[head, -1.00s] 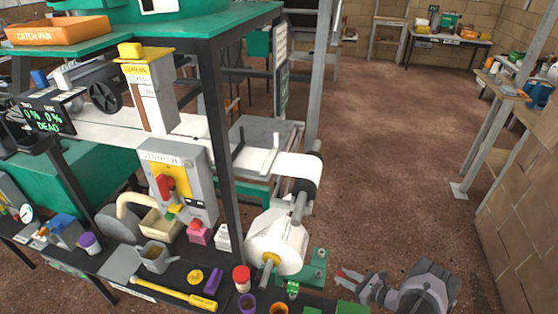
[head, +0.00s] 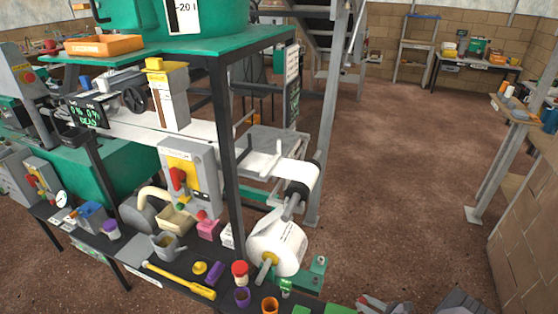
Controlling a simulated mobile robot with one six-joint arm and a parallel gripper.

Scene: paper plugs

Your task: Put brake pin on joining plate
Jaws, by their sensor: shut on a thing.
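My gripper (head: 372,303) is at the bottom edge, right of centre, and is mostly cut off by the frame. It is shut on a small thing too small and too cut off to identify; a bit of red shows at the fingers. My gripper is right of and below the white paper roll (head: 278,243). A green bracket (head: 316,270) stands beside the roll. I cannot tell for certain which thing is the brake pin or which is the joining plate.
A black post (head: 228,140) rises behind. Brown floor (head: 400,190) lies clear to the right, up to a block wall (head: 525,235).

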